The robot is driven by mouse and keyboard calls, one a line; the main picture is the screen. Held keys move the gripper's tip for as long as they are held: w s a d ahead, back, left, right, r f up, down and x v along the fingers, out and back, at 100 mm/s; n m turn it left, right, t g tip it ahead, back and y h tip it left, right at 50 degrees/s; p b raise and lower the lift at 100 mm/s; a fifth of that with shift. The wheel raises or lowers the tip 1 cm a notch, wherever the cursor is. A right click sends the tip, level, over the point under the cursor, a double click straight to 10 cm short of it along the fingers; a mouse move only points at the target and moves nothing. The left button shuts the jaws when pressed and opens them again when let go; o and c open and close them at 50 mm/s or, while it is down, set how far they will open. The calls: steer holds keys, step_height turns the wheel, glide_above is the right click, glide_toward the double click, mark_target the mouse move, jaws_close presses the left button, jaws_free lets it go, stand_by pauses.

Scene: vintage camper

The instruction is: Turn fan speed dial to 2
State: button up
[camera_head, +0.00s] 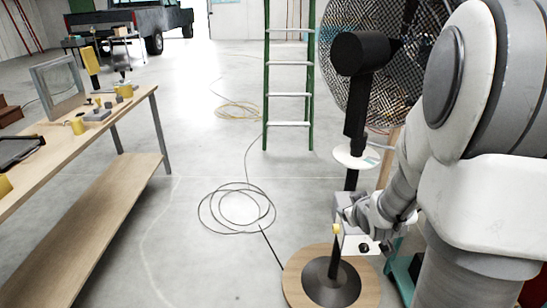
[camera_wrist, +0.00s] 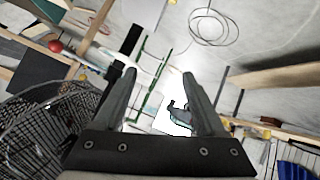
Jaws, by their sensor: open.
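The pedestal fan (camera_head: 362,55) stands at the right in the head view, with a black motor housing, a mesh cage and a dark pole. A pale box (camera_head: 350,243) sits low on the pole, with a small dark knob (camera_head: 364,247) on it; whether this is the speed dial, and its setting, I cannot tell. My gripper (camera_head: 352,212) is beside the pole, just above the box, partly hidden by my arm. In the wrist view my gripper (camera_wrist: 159,76) is open with nothing between its fingers. The fan cage (camera_wrist: 45,125) is at the left there; no dial is visible.
A round wooden base with a dark cone (camera_head: 331,283) stands below the box. A green ladder (camera_head: 289,65) stands behind. A workbench (camera_head: 90,130) with tools is at the left. A coiled cable (camera_head: 237,206) lies on the otherwise clear middle floor.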

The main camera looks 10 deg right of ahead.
steer(key=d+f+t+b, duration=0.1)
steer(key=d+f+b, duration=0.2)
steer(key=f, duration=0.5)
steer(key=m+t+h+b, duration=0.2)
steer(key=t+b, duration=0.4)
steer(key=b, duration=0.5)
glide_toward(364, 251)
steer(key=b+x, duration=0.1)
steer(key=x, duration=0.7)
steer(key=shift+w+d, duration=0.15)
jaws_close()
